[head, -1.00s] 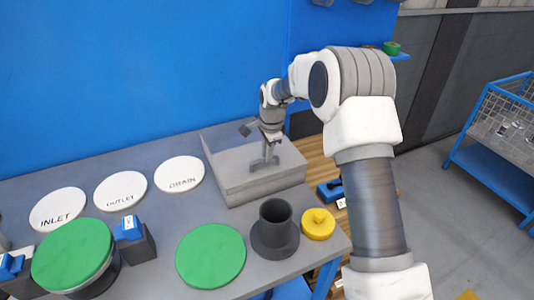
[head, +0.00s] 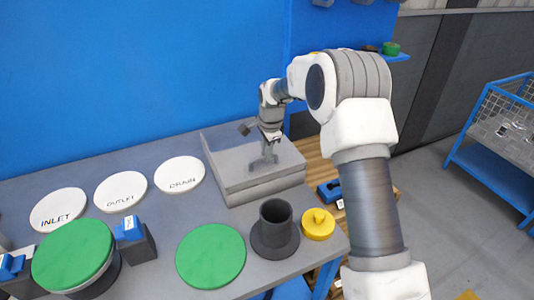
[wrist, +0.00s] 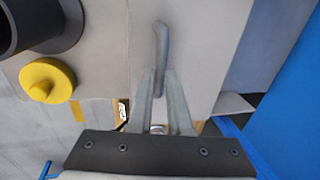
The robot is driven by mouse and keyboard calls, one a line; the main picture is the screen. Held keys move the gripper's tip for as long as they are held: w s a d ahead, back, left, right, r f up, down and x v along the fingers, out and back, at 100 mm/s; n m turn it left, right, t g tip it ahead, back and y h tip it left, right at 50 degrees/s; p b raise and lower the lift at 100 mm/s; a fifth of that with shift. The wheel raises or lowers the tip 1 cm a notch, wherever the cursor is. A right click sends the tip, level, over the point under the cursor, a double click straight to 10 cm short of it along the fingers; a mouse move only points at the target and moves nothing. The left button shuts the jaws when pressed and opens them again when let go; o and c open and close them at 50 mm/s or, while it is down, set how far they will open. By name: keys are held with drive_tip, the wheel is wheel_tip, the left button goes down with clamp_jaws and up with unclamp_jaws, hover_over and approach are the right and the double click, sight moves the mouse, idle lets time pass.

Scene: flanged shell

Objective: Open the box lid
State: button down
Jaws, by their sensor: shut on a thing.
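The grey box (head: 268,187) stands at the back right of the grey table. Its flat grey lid (head: 225,170) has a grey bar handle (head: 258,163) on top. In the wrist view the handle (wrist: 161,40) runs away from my fingers over the pale lid (wrist: 203,60). My gripper (head: 268,155) comes down from above and is shut on the handle; its fingers also show in the wrist view (wrist: 165,75). The fingers hide the near end of the handle. A seam shows along the box front, but I cannot tell how wide any gap is.
A dark flanged pipe (head: 275,230) and a yellow knobbed cap (head: 318,223) stand in front of the box. A green disc (head: 210,256) lies left of them. White labelled discs (head: 180,174) lie left of the box. A blue wall (head: 130,70) rises behind.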

drive_tip(key=p, duration=0.2)
approach(253, 147)
drive_tip(key=s+f, duration=0.1)
drive_tip(key=s+d+f, duration=0.1)
drive_tip(key=f, duration=0.1)
drive_tip(key=shift+s+f, duration=0.1)
drive_tip(key=shift+s, duration=0.05)
drive_tip(key=shift+w+a+p, duration=0.25)
drive_tip(key=shift+w+p, duration=0.2)
drive_tip(key=shift+w, duration=0.25)
drive_tip(key=shift+w+a+p, duration=0.25)
drive_tip(key=shift+w+p, duration=0.15)
drive_tip(key=shift+w, duration=0.35)
drive_tip(key=shift+w+a+p, duration=0.25)
drive_tip(key=shift+w+p, duration=0.2)
drive_tip(key=shift+w, duration=0.25)
drive_tip(key=shift+f, duration=0.1)
drive_tip(key=c, duration=0.8)
unclamp_jaws()
drive_tip(key=shift+a, duration=0.1)
drive_tip(key=shift+c, duration=0.2)
drive_tip(key=shift+s, duration=0.1)
drive_tip(key=s+d+r, duration=0.1)
drive_tip(key=s+r, duration=0.2)
drive_tip(key=r, duration=1.4)
drive_tip(key=shift+d, duration=0.15)
